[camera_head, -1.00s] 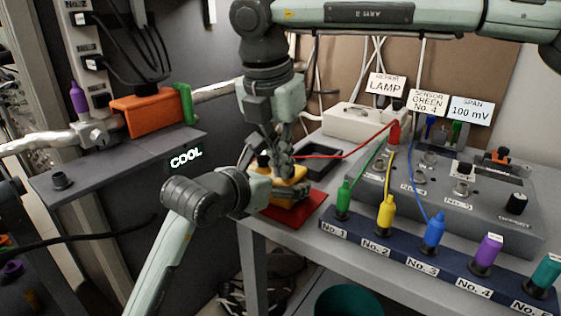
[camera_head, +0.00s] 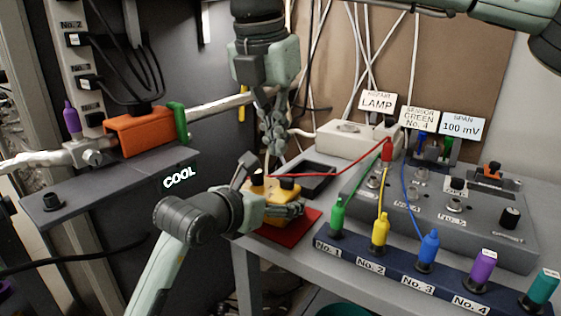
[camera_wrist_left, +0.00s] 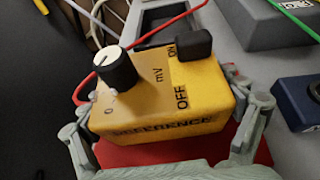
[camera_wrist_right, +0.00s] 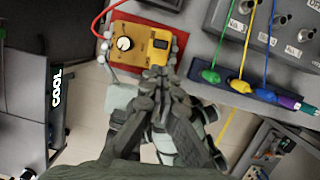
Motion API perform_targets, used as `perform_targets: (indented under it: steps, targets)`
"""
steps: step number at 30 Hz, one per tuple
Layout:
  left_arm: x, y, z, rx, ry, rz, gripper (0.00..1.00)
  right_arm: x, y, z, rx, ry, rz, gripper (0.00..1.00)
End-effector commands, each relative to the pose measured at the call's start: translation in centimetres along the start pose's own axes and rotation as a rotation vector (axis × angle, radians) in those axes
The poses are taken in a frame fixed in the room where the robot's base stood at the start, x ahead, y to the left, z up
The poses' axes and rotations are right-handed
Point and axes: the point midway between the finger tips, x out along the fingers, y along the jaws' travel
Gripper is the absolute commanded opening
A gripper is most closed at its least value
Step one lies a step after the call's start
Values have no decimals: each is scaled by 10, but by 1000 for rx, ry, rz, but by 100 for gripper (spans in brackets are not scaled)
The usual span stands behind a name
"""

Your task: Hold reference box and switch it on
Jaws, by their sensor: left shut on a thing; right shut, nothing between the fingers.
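The yellow reference box (camera_head: 266,190) sits over a red mat (camera_head: 290,232) at the table's left corner. My left gripper (camera_head: 277,190) is shut on the box, with a finger on each side. In the left wrist view the box (camera_wrist_left: 150,85) shows a black knob (camera_wrist_left: 116,68) and a black switch (camera_wrist_left: 194,45). The switch lies beside the ON label, away from the OFF label. My right gripper (camera_head: 273,143) is shut and empty, above and behind the box. In the right wrist view its fingertips (camera_wrist_right: 155,76) appear just below the box (camera_wrist_right: 132,45) in the picture.
A red cable (camera_head: 330,165) runs from the box area to a red plug (camera_head: 387,150) on the grey panel. A rack (camera_head: 400,272) of coloured plugs stands along the table front. A black tray (camera_head: 305,178) lies behind the box. A COOL shelf (camera_head: 110,190) is at left.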

Motion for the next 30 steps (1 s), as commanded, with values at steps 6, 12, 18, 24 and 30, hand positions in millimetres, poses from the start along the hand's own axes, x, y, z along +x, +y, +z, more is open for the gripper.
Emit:
perform_targets:
  steps: [6, 12, 18, 24, 30]
  targets:
    - [0, 0, -1, 0, 3, 0, 32, -21, 0, 0, -1, 1, 0, 0]
    - [0, 0, -1, 0, 3, 0, 32, -23, 0, -1, -1, 1, 0, 0]
    - [0, 0, -1, 0, 3, 0, 32, -23, 0, 0, -1, 1, 0, 0]
    - [0, 0, -1, 0, 2, 0, 100, -23, 0, 0, -1, 1, 0, 0]
    - [0, 0, 0, 0, 1, 0, 100, -23, 0, 0, -1, 2, 0, 0]
